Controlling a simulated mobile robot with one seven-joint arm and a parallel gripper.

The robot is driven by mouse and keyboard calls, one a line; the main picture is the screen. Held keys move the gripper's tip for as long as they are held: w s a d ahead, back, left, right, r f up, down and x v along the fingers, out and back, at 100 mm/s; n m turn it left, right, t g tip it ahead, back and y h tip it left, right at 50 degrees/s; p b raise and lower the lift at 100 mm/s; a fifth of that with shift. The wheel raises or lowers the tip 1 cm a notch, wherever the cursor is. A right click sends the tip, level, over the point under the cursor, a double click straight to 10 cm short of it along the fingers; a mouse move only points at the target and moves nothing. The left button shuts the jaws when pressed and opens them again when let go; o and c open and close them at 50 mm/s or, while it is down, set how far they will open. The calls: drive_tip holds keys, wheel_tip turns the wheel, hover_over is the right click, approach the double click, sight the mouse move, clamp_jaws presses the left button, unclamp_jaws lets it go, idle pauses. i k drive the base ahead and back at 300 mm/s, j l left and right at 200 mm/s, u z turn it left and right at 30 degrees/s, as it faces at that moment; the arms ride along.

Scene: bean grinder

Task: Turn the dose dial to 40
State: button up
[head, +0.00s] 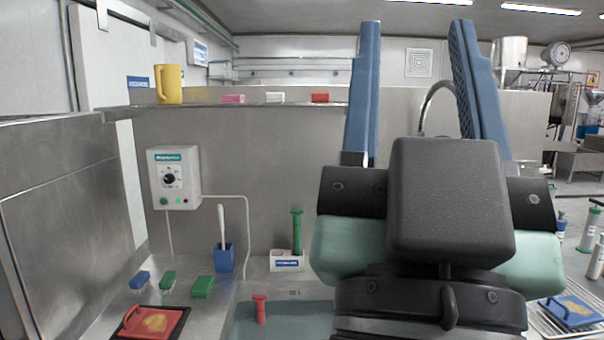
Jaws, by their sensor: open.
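The dose dial (169,179) is a small black knob on a white control box (187,154) fixed to the grey wall panel at the left. The box has a green label at the top and small green marks or buttons below the knob. The scale and the dial's setting are too small to read. My gripper (416,28) is large in the foreground, right of the box. Its two blue fingers point upward, wide apart, with nothing between them. It is well clear of the dial.
A shelf (225,106) above the box holds a yellow mug (168,84) and small blocks. A cable runs right of the box. The wall before the box is unobstructed.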

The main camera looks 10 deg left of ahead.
sight(169, 179)
drive_tip(key=j+u, duration=0.2)
drive_tip(key=u, duration=0.3)
drive_tip(key=j+u, duration=0.2)
drive_tip(key=u, duration=0.3)
drive_tip(key=i, duration=0.05)
